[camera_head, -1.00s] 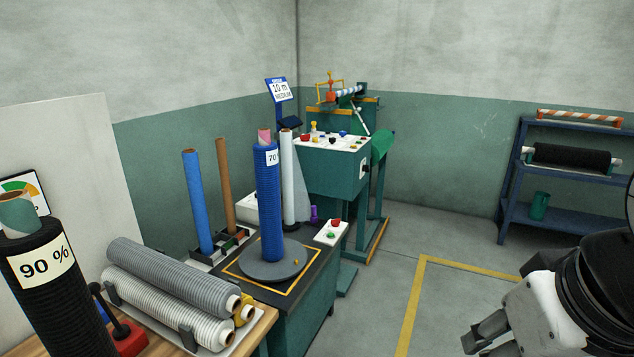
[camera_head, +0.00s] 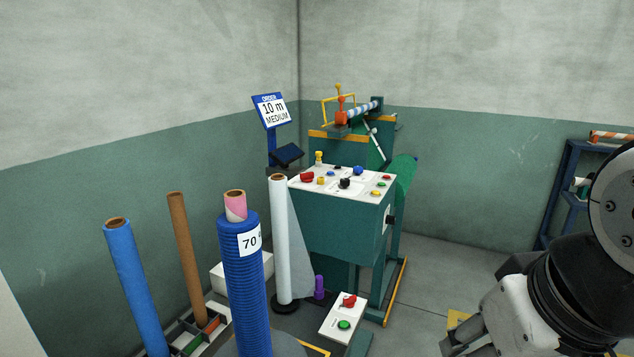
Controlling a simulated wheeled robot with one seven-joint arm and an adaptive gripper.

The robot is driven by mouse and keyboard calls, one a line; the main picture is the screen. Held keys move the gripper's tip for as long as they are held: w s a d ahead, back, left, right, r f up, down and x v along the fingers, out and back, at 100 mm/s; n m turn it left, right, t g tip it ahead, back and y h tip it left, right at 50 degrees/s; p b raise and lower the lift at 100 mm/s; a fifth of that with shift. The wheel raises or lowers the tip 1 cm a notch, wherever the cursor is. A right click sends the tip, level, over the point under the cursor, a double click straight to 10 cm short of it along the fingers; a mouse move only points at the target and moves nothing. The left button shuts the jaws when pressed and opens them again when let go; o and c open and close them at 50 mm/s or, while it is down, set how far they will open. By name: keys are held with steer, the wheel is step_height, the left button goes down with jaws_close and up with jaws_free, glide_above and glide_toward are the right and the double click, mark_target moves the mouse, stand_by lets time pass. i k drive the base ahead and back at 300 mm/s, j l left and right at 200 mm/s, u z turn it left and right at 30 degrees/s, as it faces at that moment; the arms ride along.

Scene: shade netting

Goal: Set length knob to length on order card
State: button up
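Which one is the length knob I cannot tell, and no scale is readable. My gripper (camera_head: 452,347) shows partly at the lower right, cut by the frame edge, well short of the panel. Its opening cannot be judged.
A blue net roll (camera_head: 243,285) marked 70 stands in the foreground. Blue (camera_head: 131,280) and brown (camera_head: 187,255) tubes stand left, a white roll (camera_head: 281,240) beside the machine. A small red-and-green button box (camera_head: 342,318) sits low in front. A blue shelf (camera_head: 562,195) is at right.

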mark_target(345, 182)
steer(key=i+l+u, duration=0.3)
steer(key=l, duration=0.3)
steer(key=i+l+u, duration=0.3)
steer(key=l, duration=0.4)
steer(key=i+l+u, duration=0.25)
steer(key=l, duration=0.5)
steer(key=i+l+u, duration=0.15)
steer(key=l, duration=0.25)
steer(key=i+z, duration=0.2)
steer(key=i, duration=0.35)
